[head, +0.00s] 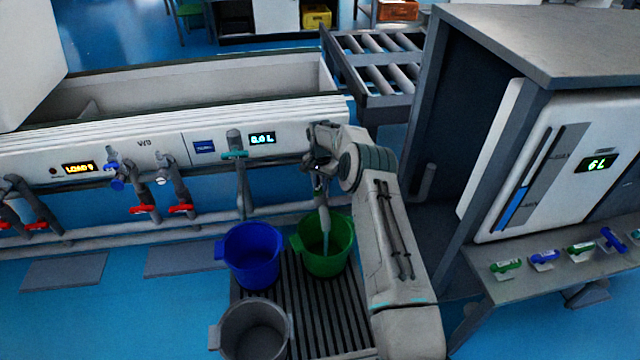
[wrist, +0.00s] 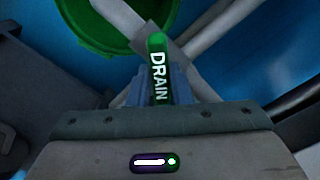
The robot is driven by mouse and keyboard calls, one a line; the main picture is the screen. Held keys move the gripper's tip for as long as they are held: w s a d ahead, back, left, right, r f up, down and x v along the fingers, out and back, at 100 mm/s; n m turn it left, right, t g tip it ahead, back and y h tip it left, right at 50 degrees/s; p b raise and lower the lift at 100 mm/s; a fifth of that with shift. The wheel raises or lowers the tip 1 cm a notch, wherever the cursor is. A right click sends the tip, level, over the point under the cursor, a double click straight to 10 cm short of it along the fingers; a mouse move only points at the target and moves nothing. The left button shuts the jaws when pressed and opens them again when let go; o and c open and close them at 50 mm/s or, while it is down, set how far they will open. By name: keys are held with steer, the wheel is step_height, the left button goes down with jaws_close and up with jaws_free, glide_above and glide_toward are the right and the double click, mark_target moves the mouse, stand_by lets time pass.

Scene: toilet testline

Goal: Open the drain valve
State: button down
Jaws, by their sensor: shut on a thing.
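The drain valve handle (wrist: 158,75) is green with white DRAIN lettering. It stands between the fingers of my gripper (wrist: 165,88) in the wrist view, and the gripper is shut on it. In the head view my gripper (head: 318,168) is at the right end of the white panel, and it hides the handle there. A pale vertical streak (head: 325,220) runs below the gripper into the green bucket (head: 338,258); I cannot tell whether it is a pipe or water. The bucket's green rim (wrist: 105,35) also shows in the wrist view.
A blue bucket (head: 252,258) and a grey bucket (head: 253,330) stand beside the green one on a slatted grate (head: 310,318). Pipes with red-handled valves (head: 145,209) run along the left. A grey-framed cabinet (head: 540,50) stands close on the right of my arm.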

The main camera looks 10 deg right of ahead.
steer(key=n, duration=0.4)
steer(key=shift+n, duration=2)
steer(key=c, duration=1.3)
jaws_free()
step_height(320, 180, up, 14)
steer(key=p, duration=0.4)
steer(key=shift+f+p, duration=0.1)
steer(key=shift+p, duration=0.3)
